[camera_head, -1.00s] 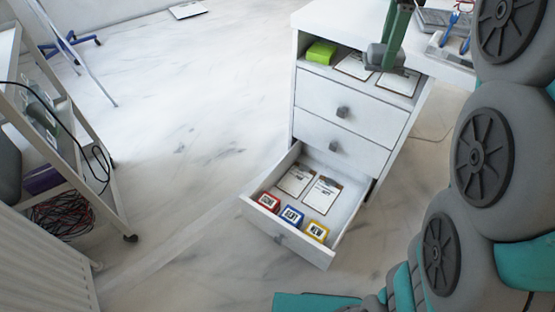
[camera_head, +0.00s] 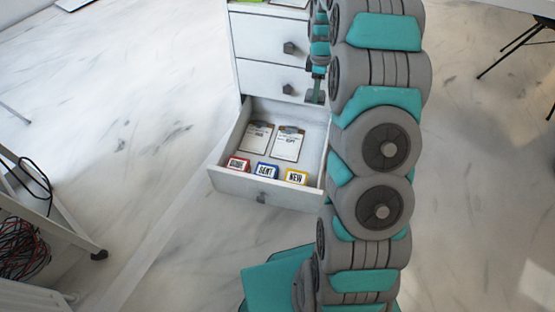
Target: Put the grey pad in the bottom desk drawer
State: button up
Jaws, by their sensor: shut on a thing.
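The bottom desk drawer (camera_head: 222,178) is pulled open at the white desk unit. It holds two clipboards (camera_head: 289,145) at the back and red, blue and yellow labelled blocks (camera_head: 266,171) along the front. My gripper (camera_head: 317,84) points down at the right side of the drawer unit, partly hidden by my own arm. It is shut on the grey pad (camera_head: 315,97), of which only a small dark piece shows. The pad is near the drawer's back right corner in the picture; I cannot tell its exact height.
Two closed drawers (camera_head: 267,79) are above the open one. A cart (camera_head: 60,215) with a bundle of cables (camera_head: 22,248) stands at the left. The floor between cart and drawer is clear. A dark-legged chair (camera_head: 520,45) is at the upper right.

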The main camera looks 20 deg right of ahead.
send_over(313, 145)
notch_tip(313, 145, down, 7)
notch_tip(313, 145, down, 18)
jog(key=shift+r+b, duration=0.15)
jog(key=shift+b, duration=0.15)
jog(key=shift+f, duration=0.2)
jog(key=o, duration=1.2)
jog(key=shift+r, duration=0.1)
